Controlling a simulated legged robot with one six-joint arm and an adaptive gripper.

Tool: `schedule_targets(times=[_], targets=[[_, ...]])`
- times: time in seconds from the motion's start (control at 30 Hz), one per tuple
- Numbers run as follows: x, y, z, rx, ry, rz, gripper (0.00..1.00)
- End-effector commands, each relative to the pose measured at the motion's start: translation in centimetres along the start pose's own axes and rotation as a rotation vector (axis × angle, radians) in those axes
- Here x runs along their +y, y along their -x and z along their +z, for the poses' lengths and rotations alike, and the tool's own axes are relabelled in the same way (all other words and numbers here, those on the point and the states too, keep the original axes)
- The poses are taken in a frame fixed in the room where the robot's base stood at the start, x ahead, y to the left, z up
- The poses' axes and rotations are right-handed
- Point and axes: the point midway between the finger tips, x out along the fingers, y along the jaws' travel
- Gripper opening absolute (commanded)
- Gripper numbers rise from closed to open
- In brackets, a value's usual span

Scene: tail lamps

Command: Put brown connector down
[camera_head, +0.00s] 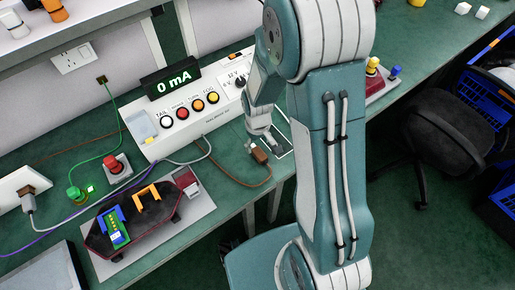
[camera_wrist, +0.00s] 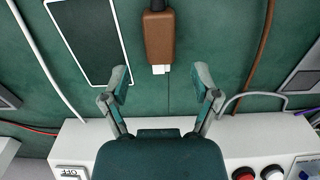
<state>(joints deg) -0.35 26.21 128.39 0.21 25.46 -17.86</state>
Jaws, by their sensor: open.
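The brown connector (camera_wrist: 160,38) lies on the green bench top in the wrist view, with a dark cable end at its top and a pale plug face at its lower end. In the head view the connector (camera_head: 259,156) is on the bench near the front edge, its brown cable curving off to the left. My gripper (camera_wrist: 162,85) is open, with its two fingers apart and nothing between them. The connector lies just beyond the fingertips in the wrist view. In the head view my gripper (camera_head: 262,142) is right above the connector, partly hidden by my arm.
A white test box (camera_head: 190,112) with round buttons and a 0 mA display (camera_head: 173,81) stands behind. A dark flat pad (camera_wrist: 89,40) lies beside the connector. Cables cross the bench.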

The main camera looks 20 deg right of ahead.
Motion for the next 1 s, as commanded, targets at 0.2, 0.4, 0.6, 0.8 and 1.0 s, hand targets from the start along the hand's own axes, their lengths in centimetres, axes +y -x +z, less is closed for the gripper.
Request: schedule_targets(times=[0.2, 0.4, 0.6, 0.8, 1.0], targets=[[0.1, 4.3, -0.1, 0.005, 0.000, 0.002, 0.79], [0.0, 7.1, -0.1, 0.002, 0.000, 0.001, 0.79], [0.0, 8.9, 0.2, 0.016, -0.009, 0.005, 0.79], [-0.5, 14.7, 1.9, 0.113, -0.067, 0.032, 0.79], [-1.4, 20.2, 4.8, 0.219, -0.137, 0.055, 0.79]])
